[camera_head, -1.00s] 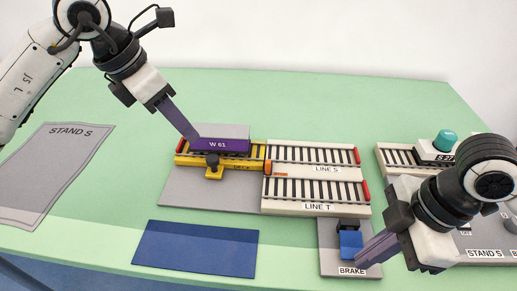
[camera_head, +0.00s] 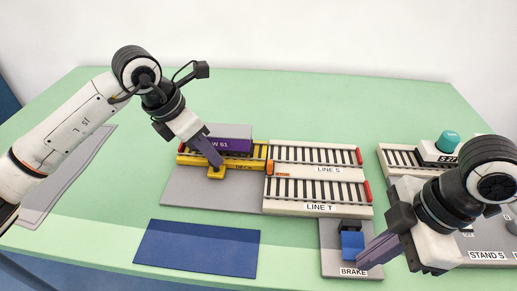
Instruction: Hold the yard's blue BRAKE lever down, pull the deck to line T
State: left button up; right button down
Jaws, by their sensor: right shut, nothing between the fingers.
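The yellow deck (camera_head: 246,164) carries the purple wagon W 61 (camera_head: 232,145) and stands left of the line S track (camera_head: 316,155) and the line T track (camera_head: 318,193). My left gripper (camera_head: 218,166) is at the deck's front handle (camera_head: 216,173). Its fingers hide the dark knob there, and I cannot tell whether they are closed on it. The blue BRAKE lever (camera_head: 352,243) sits on a grey plate (camera_head: 334,262). My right gripper (camera_head: 361,264) is shut and empty, with its tips at the lever's lower right edge. I cannot tell whether they press on it.
A dark blue mat (camera_head: 197,249) lies at the front. A wagon with a teal dome (camera_head: 445,142) stands on a track at the right. The back of the green table is clear.

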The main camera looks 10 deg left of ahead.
pick_arm(q)
jog(key=shift+x, duration=0.85)
